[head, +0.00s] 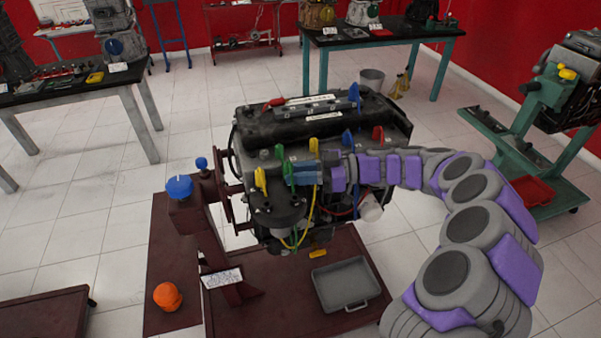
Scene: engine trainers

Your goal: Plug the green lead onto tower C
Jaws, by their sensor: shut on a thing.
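My gripper (305,173) reaches in from the right to the near side of the engine (320,125). It is shut on the green lead, whose green end (288,173) shows at the fingertips. Thin yellow and green wire (291,240) hangs in loops below. A green tab (279,152) stands just above and left of the fingertips, with a yellow tab (260,181) left of it and another yellow tab (314,147) to the right. I cannot read which tower is C, nor tell whether the lead's end touches one.
Blue (348,139) and red (378,134) tabs stand farther right on the engine. The dark red stand (225,285) holds a grey tray (345,283) and an orange object (167,296). Tables (75,90) are behind.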

